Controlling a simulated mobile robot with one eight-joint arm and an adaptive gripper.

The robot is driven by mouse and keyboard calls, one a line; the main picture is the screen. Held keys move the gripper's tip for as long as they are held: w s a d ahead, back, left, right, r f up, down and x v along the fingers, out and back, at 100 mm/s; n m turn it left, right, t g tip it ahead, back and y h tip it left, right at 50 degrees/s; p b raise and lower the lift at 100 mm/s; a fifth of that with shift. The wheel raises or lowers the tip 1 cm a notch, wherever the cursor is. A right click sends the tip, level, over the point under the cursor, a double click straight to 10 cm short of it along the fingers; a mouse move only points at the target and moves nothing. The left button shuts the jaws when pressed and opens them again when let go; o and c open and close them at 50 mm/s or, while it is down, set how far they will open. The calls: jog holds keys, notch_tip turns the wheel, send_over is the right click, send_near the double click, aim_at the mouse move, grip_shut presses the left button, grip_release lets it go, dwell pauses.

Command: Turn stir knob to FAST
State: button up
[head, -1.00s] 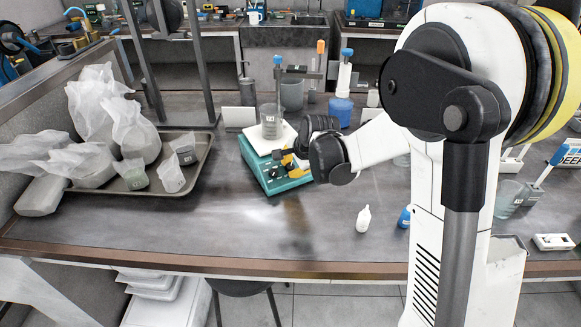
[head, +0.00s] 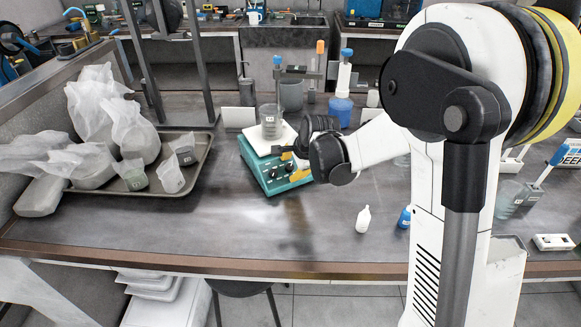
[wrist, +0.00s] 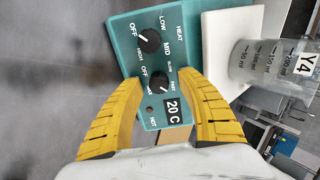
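The teal hotplate stirrer (head: 268,172) stands on the bench. Its panel fills the middle of the wrist view (wrist: 127,42). The black stir knob (wrist: 159,81) is the smaller dial, beside the 20 C display. Its white pointer slants to the lower right in the picture; the small labels are too blurred to say exactly which setting it meets. The heat knob (wrist: 150,41) sits above it, its pointer toward OFF. My gripper (wrist: 158,84) has its yellow fingers apart, one on each side of the stir knob, with visible gaps. In the head view my gripper (head: 290,164) is at the panel.
A beaker marked Y4 (wrist: 275,70) stands on the white top plate (wrist: 220,50). A tray (head: 200,167) with bagged samples is at left. A white dropper bottle (head: 363,219) and a blue-capped one (head: 404,217) stand at right. The bench front is clear.

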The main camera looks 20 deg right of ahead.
jog(key=v, duration=1.2)
jog(key=shift+s, duration=0.1)
